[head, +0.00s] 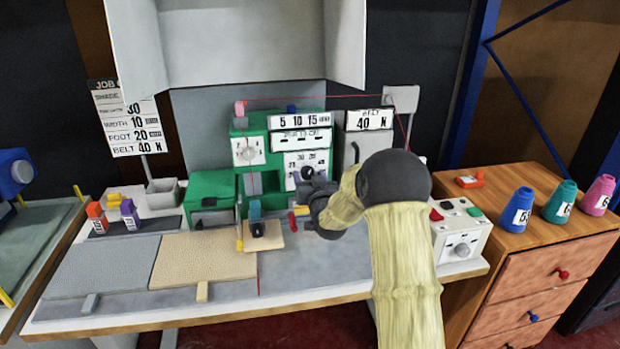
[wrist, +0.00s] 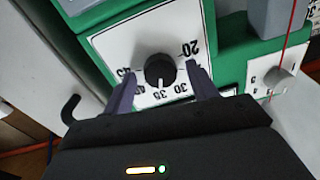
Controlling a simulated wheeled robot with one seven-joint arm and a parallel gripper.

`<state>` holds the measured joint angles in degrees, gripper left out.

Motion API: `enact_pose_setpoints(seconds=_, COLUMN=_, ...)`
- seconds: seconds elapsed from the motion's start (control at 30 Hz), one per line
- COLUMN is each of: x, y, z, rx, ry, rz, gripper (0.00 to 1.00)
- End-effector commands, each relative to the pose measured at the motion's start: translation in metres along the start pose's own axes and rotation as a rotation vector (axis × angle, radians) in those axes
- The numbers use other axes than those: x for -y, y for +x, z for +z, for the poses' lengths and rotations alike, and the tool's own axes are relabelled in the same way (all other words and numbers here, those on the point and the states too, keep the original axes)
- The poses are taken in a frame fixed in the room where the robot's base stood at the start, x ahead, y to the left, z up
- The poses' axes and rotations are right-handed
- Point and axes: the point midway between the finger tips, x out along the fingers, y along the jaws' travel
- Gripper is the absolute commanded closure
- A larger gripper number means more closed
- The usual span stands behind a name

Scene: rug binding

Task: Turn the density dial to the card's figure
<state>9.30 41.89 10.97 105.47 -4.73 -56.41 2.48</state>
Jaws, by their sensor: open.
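In the wrist view a black dial knob (wrist: 160,68) sits on a white scale plate (wrist: 148,43) on the green machine. Its figures appear upside down there; 20, 30, 35, 40 and 45 are legible. A pale mark on the knob appears to point near 35. My gripper (wrist: 163,74) is open, its fingers on either side of the knob with gaps between. In the head view my gripper (head: 303,187) is at the machine's front and hides the knob. The job card (head: 127,122) stands at left; it reads 30, width 10, foot 20, belt 40 N. The label beside 30 is too blurred to read.
A second white knob (wrist: 277,76) is close by at right in the wrist view. The green machine (head: 215,190) carries several labelled panels. A grey control box (head: 460,240) stands right of my arm. Blue, green and pink cones (head: 516,210) stand on the wooden cabinet.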

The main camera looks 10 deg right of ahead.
Motion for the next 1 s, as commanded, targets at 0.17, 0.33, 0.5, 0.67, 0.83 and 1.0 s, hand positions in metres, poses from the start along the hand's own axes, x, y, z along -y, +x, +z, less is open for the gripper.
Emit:
enact_pose_setpoints(seconds=0.17, x=0.0002, y=-0.0002, z=0.0001, rx=0.0, ry=0.0, rz=0.0, gripper=0.48)
enact_pose_setpoints(seconds=0.33, x=0.0002, y=-0.0003, z=0.0001, rx=0.0, ry=0.0, rz=0.0, gripper=0.81)
enact_pose_setpoints(seconds=0.5, x=0.0001, y=-0.0004, z=0.0002, rx=0.0, ry=-0.002, rz=0.0, gripper=0.86)
enact_pose_setpoints(seconds=0.67, x=0.0005, y=-0.0004, z=0.0008, rx=0.001, ry=-0.022, rz=-0.001, gripper=0.86)
enact_pose_setpoints(seconds=0.83, x=0.0007, y=-0.0004, z=0.0016, rx=0.003, ry=-0.079, rz=-0.001, gripper=0.86)
enact_pose_setpoints(seconds=1.0, x=0.0012, y=-0.0003, z=0.0023, rx=0.007, ry=-0.178, rz=-0.001, gripper=0.86)
